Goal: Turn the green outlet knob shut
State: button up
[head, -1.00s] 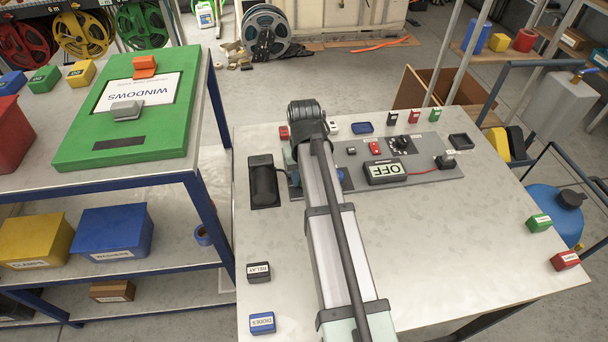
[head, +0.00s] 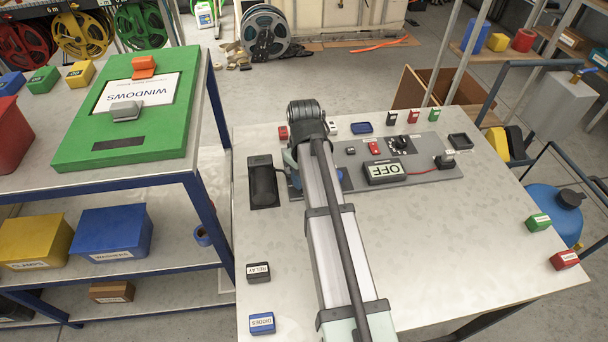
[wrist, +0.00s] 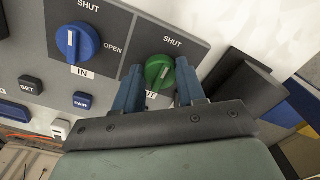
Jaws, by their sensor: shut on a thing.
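The green outlet knob (wrist: 160,73) sits on a grey panel in the wrist view, below a SHUT label. Its ridge is tilted, with the upper end leaning right. The label under it is partly covered by my gripper (wrist: 161,82). The blue fingers stand on either side of the knob, and my gripper is shut on it. In the head view my arm hides the gripper and the green knob.
SET (wrist: 30,85) and PAR (wrist: 82,101) buttons lie left of the fingers. A dark block (wrist: 245,82) stands close to the right finger.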

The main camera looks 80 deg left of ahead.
dwell(0.3)
jog(key=o, duration=1.1)
jog(key=shift+c, duration=0.2)
jog(key=shift+r, duration=0.1)
notch_tip(320, 180, up, 14)
jog(key=shift+f, duration=0.2)
jog(key=shift+w, duration=0.1)
